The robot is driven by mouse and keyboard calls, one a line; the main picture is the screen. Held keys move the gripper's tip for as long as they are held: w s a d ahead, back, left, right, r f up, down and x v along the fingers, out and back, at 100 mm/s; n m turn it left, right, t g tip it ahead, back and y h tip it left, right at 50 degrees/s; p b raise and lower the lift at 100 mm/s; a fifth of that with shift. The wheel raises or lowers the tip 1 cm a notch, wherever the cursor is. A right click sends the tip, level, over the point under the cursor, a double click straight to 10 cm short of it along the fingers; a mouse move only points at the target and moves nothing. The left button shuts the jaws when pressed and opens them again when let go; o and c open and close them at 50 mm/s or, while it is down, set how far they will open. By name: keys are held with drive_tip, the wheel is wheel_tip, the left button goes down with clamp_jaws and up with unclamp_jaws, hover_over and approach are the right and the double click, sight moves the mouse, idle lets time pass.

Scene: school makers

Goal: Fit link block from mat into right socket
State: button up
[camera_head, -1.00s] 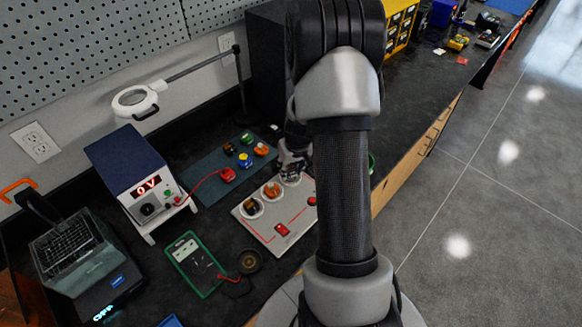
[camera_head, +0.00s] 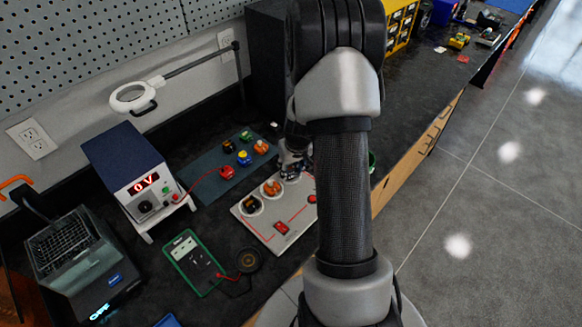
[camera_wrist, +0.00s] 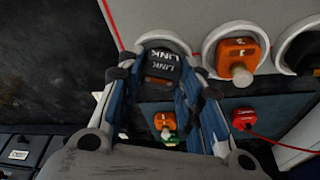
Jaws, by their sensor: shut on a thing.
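My gripper (camera_head: 292,163) is over the far right end of the white circuit board (camera_head: 262,228) in the head view. In the wrist view my gripper (camera_wrist: 160,82) is shut on the dark link block (camera_wrist: 164,65), with "LINK" lettered on it. The block is at the white ring of the right socket (camera_wrist: 150,37), which appears leftmost in the wrist view. I cannot tell whether the block is seated. The middle socket holds an orange block (camera_head: 272,187), which also shows in the wrist view (camera_wrist: 237,52). The left socket holds a dark block (camera_head: 251,204).
The blue-grey mat (camera_head: 203,178) behind the board holds several coloured blocks, including a green one (camera_head: 246,136). A red plug (camera_head: 227,172) has a lead to the power supply (camera_head: 140,180). A green multimeter (camera_head: 192,262) lies left of the board.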

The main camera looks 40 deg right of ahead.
drive_tip(key=shift+f, duration=0.15)
drive_tip(key=o, duration=0.6)
drive_tip(key=shift+o, duration=0.2)
drive_tip(key=shift+r, duration=0.2)
drive_tip(key=p+v, duration=0.6)
drive_tip(key=v, duration=0.4)
drive_tip(key=shift+r, duration=0.35)
drive_tip(key=shift+s, duration=0.1)
